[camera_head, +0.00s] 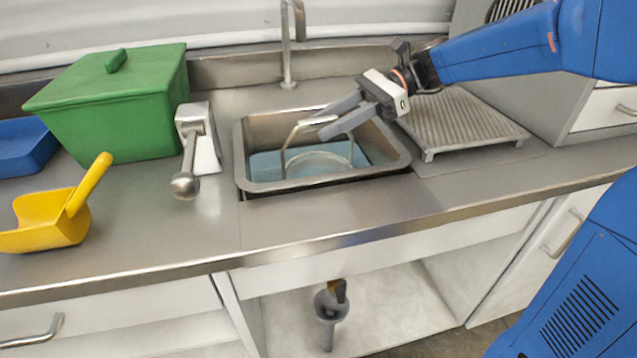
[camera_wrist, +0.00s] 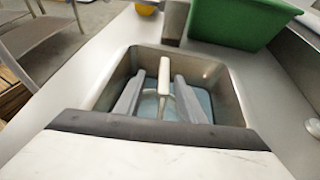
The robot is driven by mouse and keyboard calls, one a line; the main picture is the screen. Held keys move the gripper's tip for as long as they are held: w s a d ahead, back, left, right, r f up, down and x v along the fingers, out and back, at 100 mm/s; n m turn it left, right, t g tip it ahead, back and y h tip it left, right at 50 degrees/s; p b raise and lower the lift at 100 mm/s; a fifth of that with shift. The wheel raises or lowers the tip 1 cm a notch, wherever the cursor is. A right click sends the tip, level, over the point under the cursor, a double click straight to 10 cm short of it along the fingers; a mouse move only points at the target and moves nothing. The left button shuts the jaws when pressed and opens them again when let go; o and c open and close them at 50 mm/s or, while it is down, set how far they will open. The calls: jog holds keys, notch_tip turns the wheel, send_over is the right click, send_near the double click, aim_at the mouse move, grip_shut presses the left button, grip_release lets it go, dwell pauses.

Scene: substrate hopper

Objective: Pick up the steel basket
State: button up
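The steel basket (camera_head: 320,154) sits in the sink, in or over blue water, with its arched handle standing up. In the wrist view its handle (camera_wrist: 163,76) runs between my fingers. My gripper (camera_head: 323,123) reaches in over the sink from the right, its fingers spread to either side of the handle's top bar. In the wrist view a gap shows between each finger and the bar, so my gripper (camera_wrist: 160,82) is open. The lower part of the basket is hard to make out.
The sink (camera_head: 242,160) has a raised rim around the basket, and a tap (camera_head: 288,50) stands behind it. A lever device (camera_head: 190,150), a green bin (camera_head: 115,105) and a yellow scoop (camera_head: 55,215) are left. A ribbed drainboard (camera_head: 460,122) is right.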

aim_at(311, 130)
jog(key=x, duration=0.6)
jog(key=shift+a, duration=0.35)
jog(key=shift+w, duration=0.1)
grip_shut()
dwell(1.1)
